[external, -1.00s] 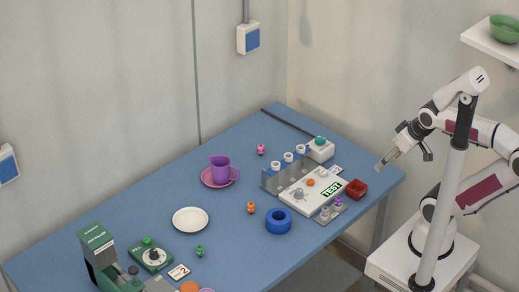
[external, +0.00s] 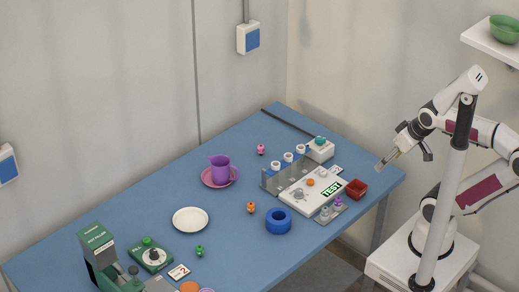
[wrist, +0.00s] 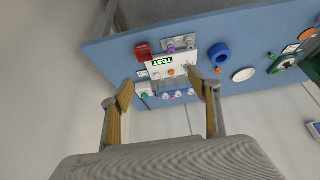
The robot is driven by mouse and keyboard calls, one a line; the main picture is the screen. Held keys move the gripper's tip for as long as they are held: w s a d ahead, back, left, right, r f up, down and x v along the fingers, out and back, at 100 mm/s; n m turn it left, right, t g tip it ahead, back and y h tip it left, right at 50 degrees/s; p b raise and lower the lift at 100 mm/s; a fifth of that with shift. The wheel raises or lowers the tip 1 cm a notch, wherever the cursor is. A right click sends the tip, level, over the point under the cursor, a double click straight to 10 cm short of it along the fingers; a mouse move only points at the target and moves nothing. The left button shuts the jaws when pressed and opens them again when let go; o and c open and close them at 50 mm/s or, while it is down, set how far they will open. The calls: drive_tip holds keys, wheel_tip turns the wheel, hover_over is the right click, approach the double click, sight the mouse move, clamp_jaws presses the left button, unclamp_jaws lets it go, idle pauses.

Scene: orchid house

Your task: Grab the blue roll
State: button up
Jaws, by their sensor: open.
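The blue roll (external: 279,227) is a thick ring lying flat on the blue table, near its front edge. It also shows in the wrist view (wrist: 213,56), up and to the right of the fingers, with its hole visible. My gripper (external: 380,167) is to the right of the roll, above the table's right end and well apart from it. In the wrist view my gripper (wrist: 164,92) has its two fingers spread wide with nothing between them.
A white TEST box (external: 314,189) and a red container (external: 357,188) stand between the roll and my gripper. A small orange figure (external: 251,207) and a white plate (external: 190,220) lie left of the roll. A purple pitcher (external: 221,168) stands further back.

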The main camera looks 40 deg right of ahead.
drive_tip(key=o, duration=0.5)
